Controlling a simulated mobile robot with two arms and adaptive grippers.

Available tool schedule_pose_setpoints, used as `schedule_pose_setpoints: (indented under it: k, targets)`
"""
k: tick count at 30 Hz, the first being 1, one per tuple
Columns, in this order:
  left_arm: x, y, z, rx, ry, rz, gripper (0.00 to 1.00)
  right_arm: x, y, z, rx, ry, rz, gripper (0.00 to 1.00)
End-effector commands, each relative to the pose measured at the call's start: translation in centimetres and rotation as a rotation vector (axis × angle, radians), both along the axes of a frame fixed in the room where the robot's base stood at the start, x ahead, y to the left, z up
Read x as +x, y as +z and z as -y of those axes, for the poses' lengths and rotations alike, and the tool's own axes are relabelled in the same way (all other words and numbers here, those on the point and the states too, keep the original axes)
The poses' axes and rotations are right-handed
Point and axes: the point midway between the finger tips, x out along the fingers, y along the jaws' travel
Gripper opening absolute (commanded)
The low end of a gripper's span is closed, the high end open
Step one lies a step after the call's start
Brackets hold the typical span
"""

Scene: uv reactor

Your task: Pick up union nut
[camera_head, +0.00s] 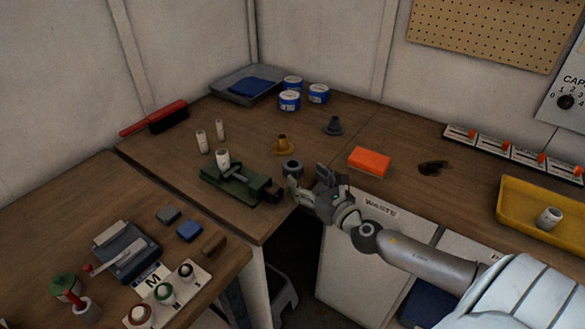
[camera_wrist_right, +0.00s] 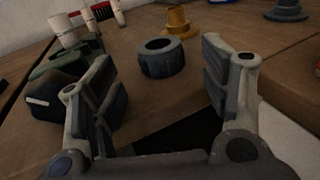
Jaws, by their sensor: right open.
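The union nut, a dark grey ribbed ring with a hole in its top (camera_head: 292,169), stands on the wooden bench near its front edge, just right of a green vise. In the right wrist view, the union nut (camera_wrist_right: 161,60) sits ahead, between the lines of the two fingers and beyond their tips. My right gripper (camera_head: 309,182) is open and empty, close to the nut at the bench edge. In the wrist view its fingers (camera_wrist_right: 158,82) are spread wide and do not touch the nut. My left gripper is not in view.
The green vise (camera_head: 236,184) holds a white cylinder on the left. An orange-brown flanged part (camera_head: 283,146) and a grey flanged part (camera_head: 333,126) stand behind. An orange block (camera_head: 369,161) lies to the right. A yellow tray (camera_head: 515,226) is at far right.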

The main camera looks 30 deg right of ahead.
Motion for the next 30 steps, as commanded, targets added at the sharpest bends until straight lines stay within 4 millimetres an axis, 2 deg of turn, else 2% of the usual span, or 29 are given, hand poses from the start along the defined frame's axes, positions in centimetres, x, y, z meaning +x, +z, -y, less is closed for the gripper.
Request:
schedule_pose_setpoints:
  k: [9,15,24,26,30]
  targets:
    - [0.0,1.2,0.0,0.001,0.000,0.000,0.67,3.1,0.4,-0.1,0.002,-0.002,0.003,0.70]
    - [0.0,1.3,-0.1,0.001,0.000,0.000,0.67,4.9,0.1,-0.1,0.002,-0.002,0.000,0.70]
    - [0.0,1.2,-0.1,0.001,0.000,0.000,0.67,5.2,0.0,-0.1,0.001,0.000,0.000,0.70]
    - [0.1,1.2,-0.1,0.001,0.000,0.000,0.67,5.2,0.0,-0.1,0.001,0.000,0.000,0.65]
    - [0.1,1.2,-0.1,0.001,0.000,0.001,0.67,5.2,0.0,-0.1,0.001,0.000,0.000,0.47]
